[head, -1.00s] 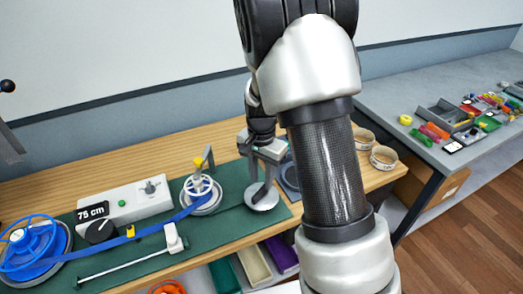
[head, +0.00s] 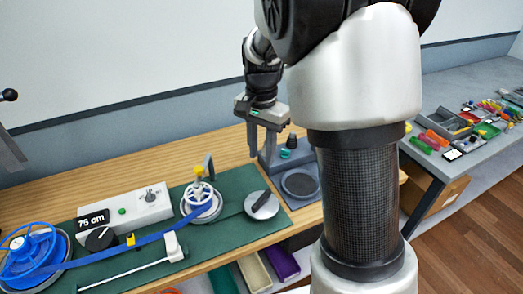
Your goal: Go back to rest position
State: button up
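My gripper (head: 262,156) hangs in the air over the right end of the bench, fingers pointing down. Its two fingers are apart and nothing shows between them. Below it on the green mat (head: 230,232) is a round grey disc with a dark lever (head: 262,204), apart from the fingers. A blue strap (head: 165,234) runs from the blue reel (head: 32,252) at the left to a grey wheel with a yellow knob (head: 201,201). My arm covers much of the right half of the view.
A dark fixture with a round pad (head: 299,184) is right of the mat. A grey side table (head: 440,105) holds small coloured parts. Coloured bins (head: 254,272) sit below.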

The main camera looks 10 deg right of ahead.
jog(key=s+r+n+t+p, duration=0.1)
jog(key=s+r+n+t, duration=0.1)
jog(key=s+r+n, duration=0.2)
jog(key=s+r+n+t+p, duration=0.1)
jog(key=s+r+n+t, duration=0.2)
jog(key=s+r, duration=0.7)
jog(key=shift+s+n+t, duration=0.3)
jog(key=shift+s+n, duration=1)
jog(key=shift+s, duration=2)
jog(key=shift+a, duration=0.1)
